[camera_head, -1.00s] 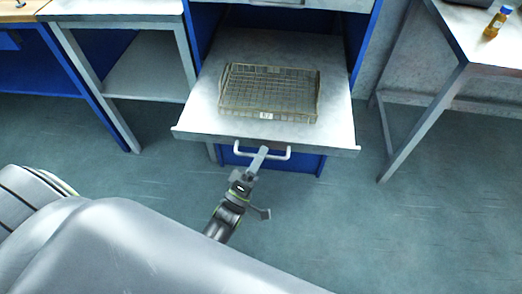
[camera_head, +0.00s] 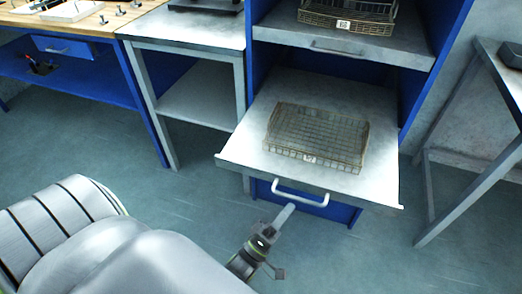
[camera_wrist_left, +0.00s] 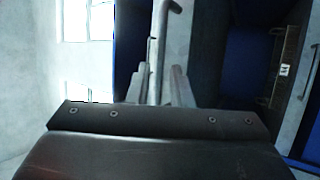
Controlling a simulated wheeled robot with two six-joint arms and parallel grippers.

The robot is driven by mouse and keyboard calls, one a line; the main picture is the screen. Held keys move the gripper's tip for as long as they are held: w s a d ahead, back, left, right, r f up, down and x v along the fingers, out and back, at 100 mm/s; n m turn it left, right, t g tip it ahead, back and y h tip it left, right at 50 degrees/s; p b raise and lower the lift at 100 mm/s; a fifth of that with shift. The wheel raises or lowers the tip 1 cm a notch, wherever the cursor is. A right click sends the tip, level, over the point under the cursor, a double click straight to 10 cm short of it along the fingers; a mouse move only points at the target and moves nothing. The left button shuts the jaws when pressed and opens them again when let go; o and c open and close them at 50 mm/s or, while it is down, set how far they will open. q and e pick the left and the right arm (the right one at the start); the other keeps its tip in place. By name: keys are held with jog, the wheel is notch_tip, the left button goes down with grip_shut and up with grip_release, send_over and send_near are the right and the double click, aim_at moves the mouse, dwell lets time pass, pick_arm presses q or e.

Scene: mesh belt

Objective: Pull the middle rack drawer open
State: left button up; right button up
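The pulled-out rack drawer (camera_head: 240,150) is a grey metal tray that sticks well out of the blue rack. A wire basket (camera_head: 318,138) with a small white label lies on it. The drawer's pale bar handle (camera_head: 300,197) is on its front edge. My right gripper is not in view.
A higher rack shelf (camera_head: 350,45) holds another wire basket (camera_head: 348,14). A grey side table (camera_head: 195,28) and a wooden-topped workbench (camera_head: 75,30) stand at left. A grey table frame (camera_head: 470,150) stands at right. The floor (camera_head: 370,260) in front is clear.

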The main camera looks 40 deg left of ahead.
pick_arm(q)
jog(key=b+v, duration=0.2)
jog(key=v, duration=1)
jog(key=shift+s+f, duration=0.2)
jog(key=shift+s, duration=0.15)
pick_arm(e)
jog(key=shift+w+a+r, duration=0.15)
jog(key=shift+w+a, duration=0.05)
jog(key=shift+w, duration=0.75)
pick_arm(q)
jog(key=shift+a, duration=0.1)
